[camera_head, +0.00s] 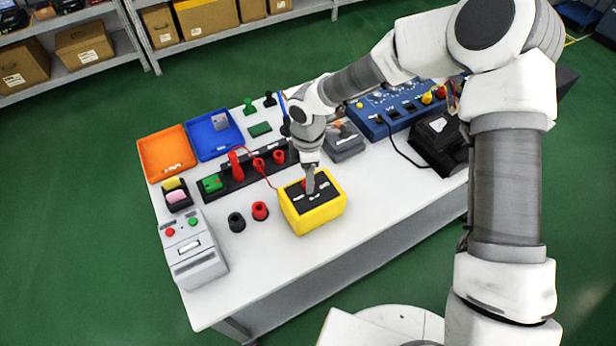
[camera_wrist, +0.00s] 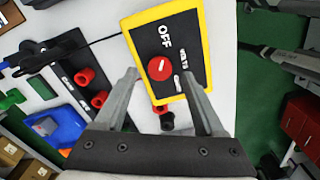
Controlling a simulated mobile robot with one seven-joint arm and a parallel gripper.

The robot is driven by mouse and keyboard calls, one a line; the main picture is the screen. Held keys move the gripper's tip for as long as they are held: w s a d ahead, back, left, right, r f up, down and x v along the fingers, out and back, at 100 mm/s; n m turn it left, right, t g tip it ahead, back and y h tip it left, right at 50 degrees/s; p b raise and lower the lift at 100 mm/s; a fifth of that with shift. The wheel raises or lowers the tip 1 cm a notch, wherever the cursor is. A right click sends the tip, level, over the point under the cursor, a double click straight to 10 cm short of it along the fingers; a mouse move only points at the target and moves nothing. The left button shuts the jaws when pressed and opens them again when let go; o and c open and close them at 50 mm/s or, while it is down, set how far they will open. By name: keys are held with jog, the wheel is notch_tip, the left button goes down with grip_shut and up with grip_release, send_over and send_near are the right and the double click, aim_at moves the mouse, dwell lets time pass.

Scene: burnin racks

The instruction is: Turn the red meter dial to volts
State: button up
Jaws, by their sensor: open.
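The yellow meter (camera_head: 313,214) with a black face stands near the table's front edge. In the wrist view the meter (camera_wrist: 134,40) shows its red dial (camera_wrist: 159,68), which has a small white pointer mark. I cannot tell for sure which label the mark points at. The OFF label (camera_wrist: 165,38) and another label, apparently VOLTS (camera_wrist: 184,63), are beside the dial; a further label is partly hidden by the right finger. My gripper (camera_wrist: 157,73) is open, with one finger to either side of the dial in the picture. In the head view my gripper (camera_head: 309,184) is over the meter and partly hides the dial.
Red and black round parts (camera_head: 260,211) stand left of the meter, and a black rack (camera_head: 240,180) lies behind them. A red cable runs to the meter. A grey box (camera_head: 194,250) is at the left front. A blue panel (camera_head: 395,108) stands behind right.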

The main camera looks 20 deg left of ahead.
jog(key=shift+f, duration=1.1)
grip_shut()
